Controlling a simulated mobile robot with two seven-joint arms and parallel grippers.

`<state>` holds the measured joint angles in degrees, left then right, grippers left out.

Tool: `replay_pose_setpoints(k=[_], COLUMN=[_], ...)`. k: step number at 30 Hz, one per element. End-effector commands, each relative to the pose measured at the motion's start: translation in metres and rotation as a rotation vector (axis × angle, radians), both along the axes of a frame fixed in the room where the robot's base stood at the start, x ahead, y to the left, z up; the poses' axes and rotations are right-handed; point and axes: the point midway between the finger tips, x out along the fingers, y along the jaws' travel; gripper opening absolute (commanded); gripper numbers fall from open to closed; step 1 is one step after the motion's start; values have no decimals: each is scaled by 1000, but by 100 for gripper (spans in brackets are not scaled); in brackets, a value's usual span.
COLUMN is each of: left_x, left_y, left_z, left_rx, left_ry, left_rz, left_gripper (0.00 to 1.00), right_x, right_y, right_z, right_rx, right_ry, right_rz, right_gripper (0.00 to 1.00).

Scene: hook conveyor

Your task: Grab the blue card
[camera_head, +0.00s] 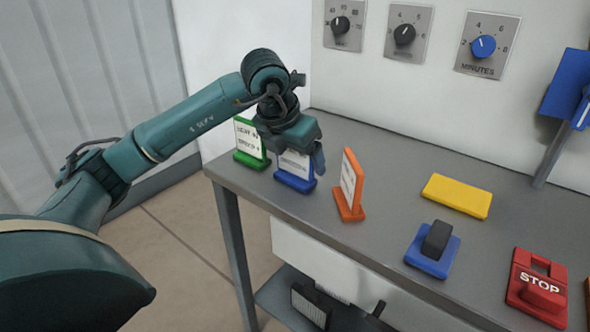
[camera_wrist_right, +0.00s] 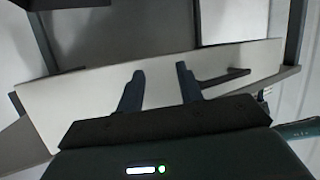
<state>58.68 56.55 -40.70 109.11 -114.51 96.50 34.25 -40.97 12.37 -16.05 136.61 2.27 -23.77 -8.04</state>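The blue card (camera_head: 294,179) stands on the grey table between the green card (camera_head: 249,145) and the orange card (camera_head: 349,186). My left gripper (camera_head: 303,158) is over the blue card from above and hides its upper part. One finger shows at the card's right side. The other finger is hidden, so I cannot tell whether the gripper is touching or shut on the card. In the right wrist view, my right gripper (camera_wrist_right: 160,85) has its two fingers apart with nothing between them, facing a pale panel (camera_wrist_right: 70,95).
The table (camera_head: 400,180) also holds a yellow block (camera_head: 457,195), a blue switch base (camera_head: 432,254) and a red STOP unit (camera_head: 538,289). Dials (camera_head: 485,45) are on the wall behind. A blue lever panel (camera_head: 568,85) stands at the right.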

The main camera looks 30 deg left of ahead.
Motion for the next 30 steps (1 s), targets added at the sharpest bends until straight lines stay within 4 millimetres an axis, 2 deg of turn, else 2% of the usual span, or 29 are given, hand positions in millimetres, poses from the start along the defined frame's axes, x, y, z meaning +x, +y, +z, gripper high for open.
replay_pose_setpoints(k=[1, 10, 17, 20, 30], left_x=[0, 0, 0, 1, 1], left_y=[0, 0, 0, 0, 0], left_z=[0, 0, 2, 12, 79], left_rx=[0, 0, 0, -2, -1], left_ry=[0, 0, -2, -4, -5], left_rz=[0, 0, 0, 1, 1], left_gripper=[75, 52, 52, 52, 52], right_x=[0, -2, -3, -2, -5], right_y=[0, 0, 0, 0, -6], right_z=[0, -2, -1, 2, 21], right_rx=[0, 2, 3, 9, 51], right_ry=[0, 6, 9, 8, 5], right_rz=[0, -1, -3, -6, -40], right_gripper=[36, 36, 36, 36, 36])
